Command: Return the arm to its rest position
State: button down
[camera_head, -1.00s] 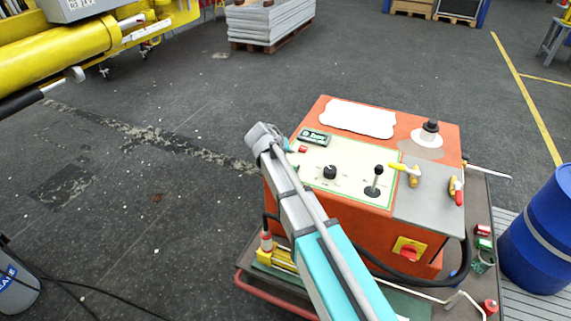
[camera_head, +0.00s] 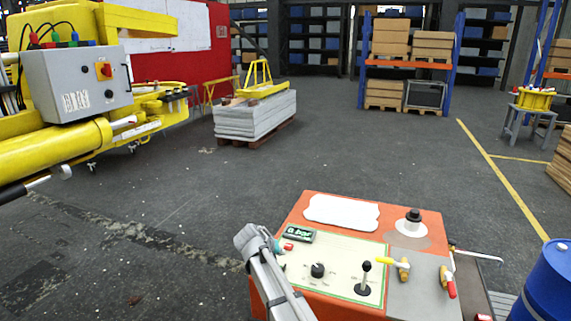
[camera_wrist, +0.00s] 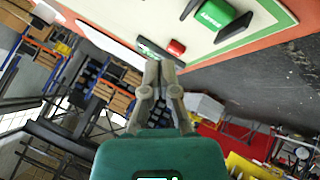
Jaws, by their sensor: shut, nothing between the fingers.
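My gripper (camera_wrist: 160,68) shows in the wrist view, with its two grey fingers closed together and nothing between them. In the head view my grey wrist is at the left edge of the orange control box (camera_head: 410,228), and the fingers are hard to make out there. The box's cream panel carries a small display (camera_head: 300,234), a red button (camera_head: 288,246), a black knob (camera_head: 318,270) and a joystick (camera_head: 364,278). In the wrist view the display (camera_wrist: 150,46) and red button (camera_wrist: 176,47) appear just past the fingertips; I cannot tell whether they touch.
A blue barrel (camera_head: 548,285) stands right of the box. A yellow boom (camera_head: 60,146) with a grey switch cabinet (camera_head: 78,80) is at the left. Stacked grey slabs (camera_head: 255,115) and a shelf with cartons (camera_head: 410,65) stand farther back. The floor between is open.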

jog(key=s+d+r+g+y+p, duration=0.1)
jog(key=s+d+g+y+p, duration=0.1)
jog(key=s+d, duration=0.4)
jog(key=s+d+r+g+y+p, duration=0.1)
jog(key=s+d+r+g+p, duration=0.1)
jog(key=s+d+p, duration=0.2)
jog(key=s+d+r+m+g+y+p, duration=0.1)
jog(key=s+d+p, duration=0.3)
jog(key=s+d, duration=0.5)
jog(key=s+r+g+y, duration=0.1)
jog(key=s, duration=0.4)
jog(key=shift+s+d+g+y, duration=0.2)
jog(key=shift+d+g+y, duration=0.1)
jog(key=shift+d+g, duration=0.1)
jog(key=shift+r, duration=0.1)
